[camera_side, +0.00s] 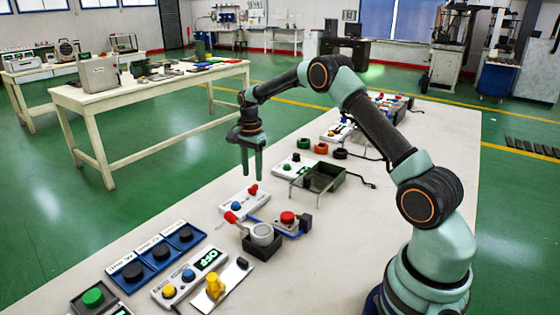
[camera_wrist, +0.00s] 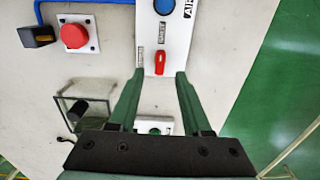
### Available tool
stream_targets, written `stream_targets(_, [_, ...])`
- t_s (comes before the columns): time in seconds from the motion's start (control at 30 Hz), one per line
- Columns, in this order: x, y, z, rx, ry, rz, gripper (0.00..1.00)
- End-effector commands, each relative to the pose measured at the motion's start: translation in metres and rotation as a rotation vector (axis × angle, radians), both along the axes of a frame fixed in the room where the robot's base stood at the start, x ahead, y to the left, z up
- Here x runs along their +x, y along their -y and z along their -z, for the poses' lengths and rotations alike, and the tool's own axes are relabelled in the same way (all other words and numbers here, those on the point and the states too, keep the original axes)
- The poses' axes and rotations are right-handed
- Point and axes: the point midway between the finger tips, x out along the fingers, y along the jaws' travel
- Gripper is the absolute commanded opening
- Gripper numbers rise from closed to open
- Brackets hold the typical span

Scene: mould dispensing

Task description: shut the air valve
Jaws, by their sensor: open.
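The air valve panel is a white plate (camera_side: 237,207) below my gripper in the side view. Its red handle (camera_side: 253,189) is at the end nearer my gripper. In the wrist view the panel (camera_wrist: 176,10) has the letters AIR, a blue round part (camera_wrist: 162,32) and the red handle (camera_wrist: 160,58). The handle lies lengthwise along the panel, with small labels near it that I cannot read surely. My gripper (camera_side: 251,176) points down, open and empty, above the table. In the wrist view the fingertips (camera_wrist: 159,74) are either side of the handle's line, apart from it.
A red push button (camera_wrist: 74,36) on a white plate and a wire-legged tray (camera_side: 323,178) stand nearby. A blue tube (camera_wrist: 85,2) runs from the panel. A grey cup in a black holder (camera_side: 262,240) is in front. The table's edge lies on the panel's other side.

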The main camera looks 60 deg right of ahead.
Motion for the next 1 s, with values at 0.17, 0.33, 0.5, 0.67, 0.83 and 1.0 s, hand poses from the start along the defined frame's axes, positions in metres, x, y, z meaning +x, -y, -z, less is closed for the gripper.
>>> stream_targets(0.17, [0.001,0.001,-0.039,-0.002,0.005,0.001,0.49])
stream_targets(0.33, [0.001,0.001,-0.063,-0.001,0.003,0.001,0.49])
stream_targets(0.5, [0.000,0.000,-0.075,0.000,0.001,0.001,0.49])
stream_targets(0.67, [0.000,0.000,-0.077,0.000,0.001,0.001,0.49])
stream_targets(0.83, [0.000,0.000,-0.077,0.000,0.001,0.001,0.49])
stream_targets(1.0, [-0.003,-0.008,-0.091,-0.007,0.021,-0.058,0.49])
